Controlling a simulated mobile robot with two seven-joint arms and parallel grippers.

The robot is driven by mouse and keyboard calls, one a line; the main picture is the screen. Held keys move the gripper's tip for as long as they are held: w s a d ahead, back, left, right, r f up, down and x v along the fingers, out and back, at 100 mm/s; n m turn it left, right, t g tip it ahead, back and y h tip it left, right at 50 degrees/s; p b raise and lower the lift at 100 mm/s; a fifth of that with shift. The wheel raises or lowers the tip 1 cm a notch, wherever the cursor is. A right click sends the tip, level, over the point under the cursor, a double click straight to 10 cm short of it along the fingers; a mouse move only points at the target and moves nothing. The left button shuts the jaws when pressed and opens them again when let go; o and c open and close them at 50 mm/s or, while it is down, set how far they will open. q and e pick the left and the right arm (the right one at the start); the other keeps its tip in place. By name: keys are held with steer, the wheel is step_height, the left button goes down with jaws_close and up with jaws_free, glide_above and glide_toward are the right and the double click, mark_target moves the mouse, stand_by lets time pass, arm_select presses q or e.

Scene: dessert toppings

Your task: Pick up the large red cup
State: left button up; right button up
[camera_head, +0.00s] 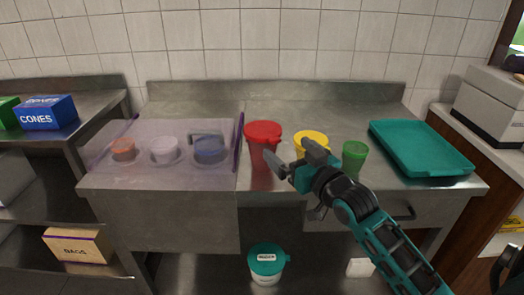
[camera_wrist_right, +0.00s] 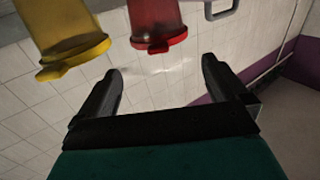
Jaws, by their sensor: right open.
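The large red cup (camera_head: 263,135) stands upright with its lid on the metal counter, near the front edge and beside the clear topping case. My right gripper (camera_head: 292,158) is open and empty, in front of the counter, just right of the cup and apart from it. In the right wrist view the red cup (camera_wrist_right: 158,25) shows upside down beyond the open fingers (camera_wrist_right: 160,90), and nothing lies between them. My left gripper is in neither view.
A yellow cup (camera_head: 312,138) stands right of the red cup, partly behind my gripper, with a green cup (camera_head: 355,155) further right. A teal tray (camera_head: 420,148) lies at the right. The topping case (camera_head: 185,128) stands close on the left.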

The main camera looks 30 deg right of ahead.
mark_target(277, 141)
steer(key=shift+w+d+f, duration=0.1)
steer(key=shift+w+f, duration=0.05)
steer(key=shift+w, duration=3.4)
steer(key=shift+c, duration=0.3)
jaws_close()
